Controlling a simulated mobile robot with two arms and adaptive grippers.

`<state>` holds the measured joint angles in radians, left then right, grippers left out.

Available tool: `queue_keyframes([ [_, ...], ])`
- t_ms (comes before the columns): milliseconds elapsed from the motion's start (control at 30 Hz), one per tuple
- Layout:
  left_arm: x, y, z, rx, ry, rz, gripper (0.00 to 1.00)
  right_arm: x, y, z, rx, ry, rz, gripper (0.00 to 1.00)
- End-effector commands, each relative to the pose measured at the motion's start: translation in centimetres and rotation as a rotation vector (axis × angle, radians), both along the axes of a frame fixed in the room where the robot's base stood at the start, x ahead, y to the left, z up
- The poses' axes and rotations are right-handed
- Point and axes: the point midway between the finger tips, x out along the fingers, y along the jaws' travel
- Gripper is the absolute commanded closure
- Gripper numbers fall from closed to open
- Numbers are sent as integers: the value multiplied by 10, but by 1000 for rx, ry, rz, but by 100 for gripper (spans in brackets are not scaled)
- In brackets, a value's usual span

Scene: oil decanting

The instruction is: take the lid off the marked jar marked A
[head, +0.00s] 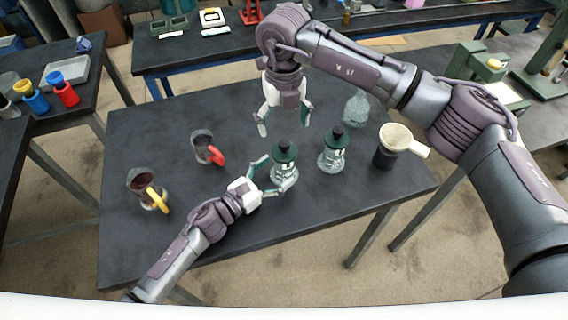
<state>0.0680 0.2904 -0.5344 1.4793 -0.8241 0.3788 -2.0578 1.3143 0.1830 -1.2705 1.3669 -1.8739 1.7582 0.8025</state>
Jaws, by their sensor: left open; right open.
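Two clear glass jars with dark green lids and black knobs stand upright on the dark table. The left jar (285,174) wears its lid (285,150), and the right jar (331,158) wears its lid (336,136). Both carry small light labels, too small to read, so I cannot tell which is A. My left gripper (276,174) is open, with its fingers on either side of the left jar's body; contact is unclear. My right gripper (285,129) is open and empty, pointing down above and slightly behind the left jar's lid.
A mug with a yellow handle (146,186) and one with a red handle (206,148) stand at left. A clear flask (356,108) stands behind the right jar. A cream funnel (397,137) on a dark holder stands at right.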

Motion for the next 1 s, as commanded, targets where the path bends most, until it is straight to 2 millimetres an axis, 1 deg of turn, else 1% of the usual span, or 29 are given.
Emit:
queue_keyframes([
  [33, 6, -6, 1, -1, -2, 0, 17, 0, 0, 0, 0, 0, 0, 15],
  [100, 12, -12, 1, -1, -1, 0, 17, 0, 0, 0, 0, 0, 0, 15],
  [200, 17, -17, 1, 0, 0, 0, 17, 0, 0, 0, 0, 0, 0, 15],
  [333, 20, -21, 1, 0, -1, 0, 17, 0, 0, 0, 0, 0, 0, 15],
  [567, 20, -21, 1, 0, -1, 0, 17, 0, 0, 0, 0, 0, 0, 15],
  [600, 20, -21, 1, 0, -1, 0, 20, 0, 0, 0, 0, 0, 0, 15],
  [667, 20, -21, 1, 0, -1, 0, 30, 0, 0, 0, 0, 0, 0, 15],
  [1000, 20, -21, 1, 1, -1, 0, 87, 0, 0, 0, 0, 0, 0, 15],
])
